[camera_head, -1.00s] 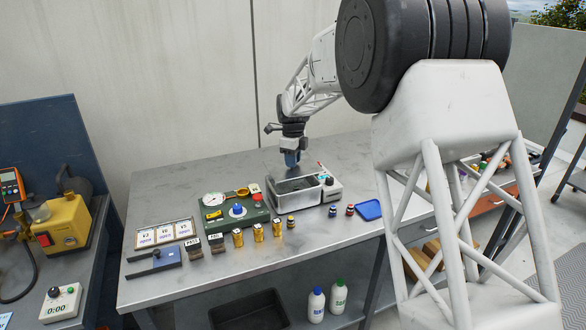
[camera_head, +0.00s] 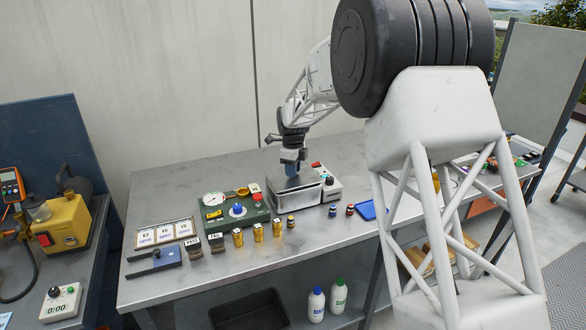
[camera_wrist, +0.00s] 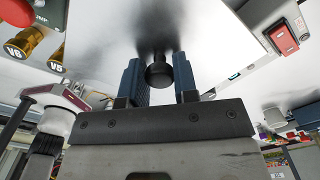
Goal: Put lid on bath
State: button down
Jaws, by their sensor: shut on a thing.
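The bath (camera_head: 297,203) is a metal box on the bench, beside a white control unit with a dark knob. The flat, shiny grey lid (camera_head: 283,184) covers its opening; I cannot tell whether it is fully seated or slightly above the rim. My gripper (camera_head: 291,171) is directly above the lid, pointing down. In the wrist view, the blue fingers of my gripper (camera_wrist: 160,80) are either side of the lid's black knob (camera_wrist: 159,74) and shut on it. The lid (camera_wrist: 140,30) spreads beyond the knob there. The bath's inside is hidden.
The control unit (camera_head: 331,190) stands close at the bath's right. A green gauge box (camera_head: 228,222) stands close at its left. Several gold cylinders (camera_head: 258,232) and small bottles stand in front. A blue tray (camera_head: 367,211) lies to the right. The back of the bench is clear.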

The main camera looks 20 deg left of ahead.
jog(key=shift+f, duration=0.3)
jog(key=c, duration=0.9)
grip_release()
jog(key=shift+r, duration=0.15)
notch_tip(320, 180, up, 13)
jog(key=shift+f, duration=0.1)
dwell(0.3)
dwell(0.4)
